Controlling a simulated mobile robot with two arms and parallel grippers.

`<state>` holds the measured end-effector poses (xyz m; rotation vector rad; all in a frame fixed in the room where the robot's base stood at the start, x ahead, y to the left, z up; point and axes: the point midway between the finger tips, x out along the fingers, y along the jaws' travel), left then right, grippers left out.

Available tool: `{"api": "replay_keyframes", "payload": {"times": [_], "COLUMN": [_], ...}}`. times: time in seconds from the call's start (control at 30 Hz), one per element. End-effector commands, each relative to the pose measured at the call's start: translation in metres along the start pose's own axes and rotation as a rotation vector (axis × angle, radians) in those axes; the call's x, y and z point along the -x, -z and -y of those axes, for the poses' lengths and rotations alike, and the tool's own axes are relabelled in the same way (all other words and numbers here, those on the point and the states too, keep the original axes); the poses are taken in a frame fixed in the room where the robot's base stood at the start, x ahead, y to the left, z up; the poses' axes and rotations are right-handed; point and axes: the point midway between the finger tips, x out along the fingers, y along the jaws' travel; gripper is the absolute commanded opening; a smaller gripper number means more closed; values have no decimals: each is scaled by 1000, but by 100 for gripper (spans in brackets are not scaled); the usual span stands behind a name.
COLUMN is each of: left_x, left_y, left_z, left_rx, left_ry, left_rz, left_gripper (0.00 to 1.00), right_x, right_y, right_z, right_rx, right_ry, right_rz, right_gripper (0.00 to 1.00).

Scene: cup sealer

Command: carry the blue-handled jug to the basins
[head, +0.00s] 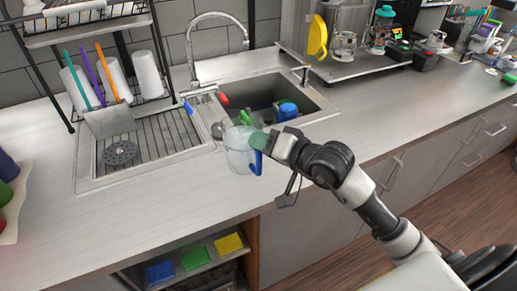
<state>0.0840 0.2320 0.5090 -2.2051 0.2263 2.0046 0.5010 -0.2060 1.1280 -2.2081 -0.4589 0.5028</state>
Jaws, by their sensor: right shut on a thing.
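The clear jug (238,158) with a blue handle (257,163) shows in the middle of the head view, in front of the sink's near edge. My right gripper (258,141) comes in from the right and is shut on the jug at its handle side. The jug looks upright; I cannot tell how far it is above the counter. The right basin (245,93) lies just behind it and holds a blue item (287,111) and a red item. My left gripper is not in view.
A chrome faucet (217,15) rises behind the basins. A dish rack (75,40) with white cups and coloured utensils stands at the back left. A raised shelf (345,66) with jars stands at the back right. The front counter (110,230) is largely clear.

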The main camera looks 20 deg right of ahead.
Motion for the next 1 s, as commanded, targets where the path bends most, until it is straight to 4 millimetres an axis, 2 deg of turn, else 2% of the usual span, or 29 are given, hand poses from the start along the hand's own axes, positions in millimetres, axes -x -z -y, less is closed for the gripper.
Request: {"api": "replay_keyframes", "payload": {"times": [0.17, 0.4, 0.5, 0.87, 0.9, 1.0], "left_x": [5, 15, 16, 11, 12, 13], "left_y": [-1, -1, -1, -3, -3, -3], "left_z": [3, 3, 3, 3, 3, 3], "left_rx": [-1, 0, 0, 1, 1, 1], "left_ry": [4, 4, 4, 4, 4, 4], "left_rz": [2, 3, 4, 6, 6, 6], "left_gripper": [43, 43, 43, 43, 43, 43], "right_x": [-8, -14, -15, -16, -16, -16], "right_y": [-3, -22, -25, -28, -28, -28], "right_z": [0, -25, -29, -32, -34, -33], "right_rx": [2, 1, 3, 4, 2, 2], "right_ry": [6, 4, 6, 7, 1, 1], "right_rz": [-4, -3, -5, -6, 0, 0], "right_gripper": [0, 0, 0, 0, 24, 40]}}
